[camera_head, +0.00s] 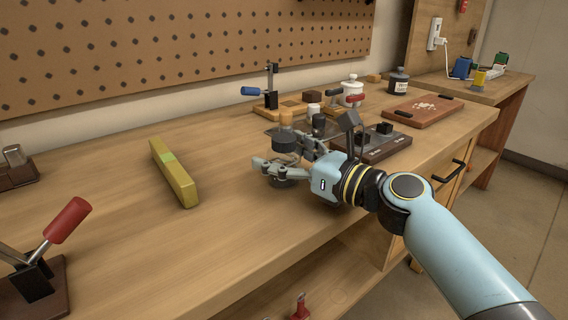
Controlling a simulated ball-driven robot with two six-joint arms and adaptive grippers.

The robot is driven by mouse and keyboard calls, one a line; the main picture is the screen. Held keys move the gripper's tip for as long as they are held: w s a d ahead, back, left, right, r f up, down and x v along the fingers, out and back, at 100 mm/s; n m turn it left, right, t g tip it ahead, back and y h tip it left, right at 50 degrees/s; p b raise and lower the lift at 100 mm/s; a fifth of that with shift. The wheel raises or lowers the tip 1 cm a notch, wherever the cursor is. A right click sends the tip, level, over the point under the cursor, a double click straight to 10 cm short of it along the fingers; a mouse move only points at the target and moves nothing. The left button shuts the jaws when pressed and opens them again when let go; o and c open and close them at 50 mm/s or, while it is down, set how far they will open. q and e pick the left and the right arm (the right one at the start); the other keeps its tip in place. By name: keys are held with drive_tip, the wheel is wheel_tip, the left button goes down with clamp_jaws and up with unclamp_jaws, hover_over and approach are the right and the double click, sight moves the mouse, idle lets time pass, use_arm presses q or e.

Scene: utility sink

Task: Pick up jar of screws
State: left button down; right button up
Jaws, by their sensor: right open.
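My right gripper (273,162) is open over the front middle of the workbench, its fingers pointing left. Farther back are a white lidded pot (352,91) and a dark jar with a pale label (397,81). No screws can be made out in any of them. My left gripper is not in view.
A dark block with knobs (380,145) lies behind my wrist. A brown board (425,110) lies farther right.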

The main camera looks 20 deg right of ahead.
drive_tip(key=c, duration=1.5)
drive_tip(key=shift+c, duration=0.2)
drive_tip(key=shift+r, duration=0.1)
